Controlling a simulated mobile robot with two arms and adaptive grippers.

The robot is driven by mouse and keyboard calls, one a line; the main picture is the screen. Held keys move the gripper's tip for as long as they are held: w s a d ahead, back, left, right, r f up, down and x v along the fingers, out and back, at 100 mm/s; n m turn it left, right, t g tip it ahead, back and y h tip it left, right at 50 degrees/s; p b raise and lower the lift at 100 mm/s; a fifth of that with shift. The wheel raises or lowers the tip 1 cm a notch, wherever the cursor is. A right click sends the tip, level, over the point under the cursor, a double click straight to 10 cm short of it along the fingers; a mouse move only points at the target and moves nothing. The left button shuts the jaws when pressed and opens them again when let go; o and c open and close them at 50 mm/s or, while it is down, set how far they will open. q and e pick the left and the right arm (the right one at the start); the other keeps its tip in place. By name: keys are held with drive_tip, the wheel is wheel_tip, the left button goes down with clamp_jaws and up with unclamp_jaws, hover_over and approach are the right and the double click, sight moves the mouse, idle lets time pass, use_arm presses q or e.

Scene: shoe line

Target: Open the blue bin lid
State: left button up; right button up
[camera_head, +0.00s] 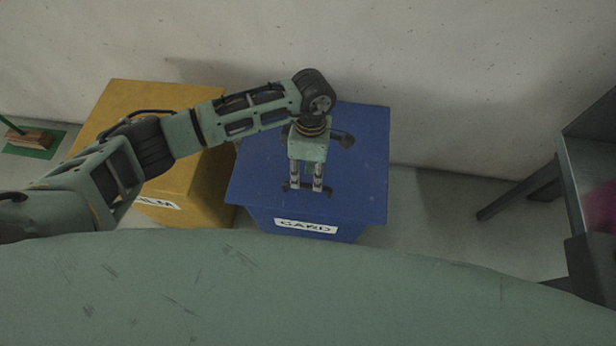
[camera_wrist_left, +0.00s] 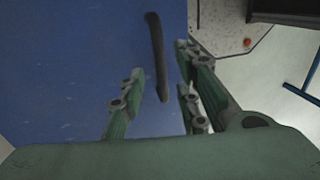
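The blue bin (camera_head: 305,222) with a CARD label stands against the wall, and its blue lid (camera_head: 262,165) lies flat and shut. A dark bar handle (camera_head: 328,191) is on the lid near its front edge; it also shows in the left wrist view (camera_wrist_left: 156,50). My left gripper (camera_head: 306,187) points down over the handle. In the left wrist view its fingers (camera_wrist_left: 160,76) are apart, with the handle between them in the picture. I cannot tell whether the fingertips touch the lid or reach around the handle. My right gripper is not in view.
A yellow bin (camera_head: 205,185) stands close on the left, partly behind my left arm. A grey frame (camera_head: 572,185) with a pink thing (camera_head: 602,207) is at the right. A green mat (camera_head: 35,152) lies far left. The wall (camera_head: 450,85) is close behind the bins.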

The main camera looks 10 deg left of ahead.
use_arm(q)
drive_tip(key=shift+s+f, duration=0.15)
drive_tip(key=shift+f, duration=0.55)
drive_tip(key=shift+s+f, duration=0.15)
drive_tip(key=shift+f, duration=0.55)
drive_tip(key=shift+c, duration=0.5)
clamp_jaws()
